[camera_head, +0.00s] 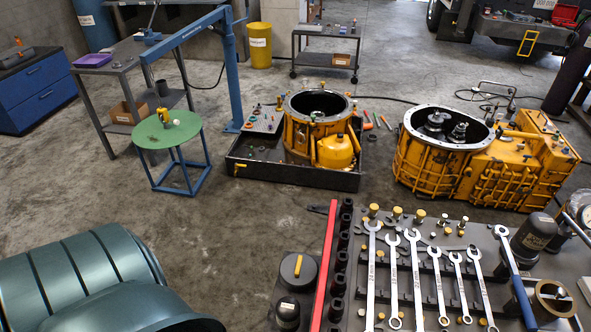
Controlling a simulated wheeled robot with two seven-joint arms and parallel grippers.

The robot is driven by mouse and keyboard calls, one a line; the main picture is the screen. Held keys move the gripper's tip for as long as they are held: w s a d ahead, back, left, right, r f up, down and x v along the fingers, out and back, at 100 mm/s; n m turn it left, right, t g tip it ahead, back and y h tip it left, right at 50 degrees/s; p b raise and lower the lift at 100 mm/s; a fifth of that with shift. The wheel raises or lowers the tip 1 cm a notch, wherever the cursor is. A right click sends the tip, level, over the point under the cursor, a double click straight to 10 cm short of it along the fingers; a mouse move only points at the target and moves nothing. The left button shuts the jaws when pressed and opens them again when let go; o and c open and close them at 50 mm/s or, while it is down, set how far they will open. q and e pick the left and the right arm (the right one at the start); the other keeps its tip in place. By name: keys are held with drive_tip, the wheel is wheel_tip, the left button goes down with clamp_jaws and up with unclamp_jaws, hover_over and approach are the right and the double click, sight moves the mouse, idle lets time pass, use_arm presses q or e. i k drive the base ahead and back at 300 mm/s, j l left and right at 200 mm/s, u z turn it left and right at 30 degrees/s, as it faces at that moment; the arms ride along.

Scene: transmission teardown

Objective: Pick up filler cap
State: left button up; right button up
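I cannot tell for sure which thing is the filler cap. A round black lid-like part (298,270) with a small yellow handle lies on the dark bench at the bottom. A small yellow part (163,116) stands on the green round stool (150,137) at the left. Several yellow-topped pieces, one of them a yellow-capped bolt (373,211), stand along the bench's back edge. Neither gripper shows in the head view.
Wrenches (417,275) and a red bar (325,265) cover the near bench (262,318). Behind it, an orange gearbox housing (300,140) stands in a black tray (290,172). A larger orange transmission (480,165) is to the right. Open concrete floor lies between.

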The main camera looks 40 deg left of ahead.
sight(298, 272)
drive_tip(key=k+j, duration=0.1)
drive_tip(key=j, duration=0.3)
drive_tip(key=k+j, duration=0.15)
drive_tip(key=j, duration=0.25)
drive_tip(key=k+j+z, duration=0.1)
drive_tip(key=j, duration=0.3)
drive_tip(key=k+j, duration=0.1)
drive_tip(key=j, duration=0.3)
drive_tip(key=k+j, duration=0.15)
drive_tip(key=j, duration=0.25)
drive_tip(key=z, duration=0.05)
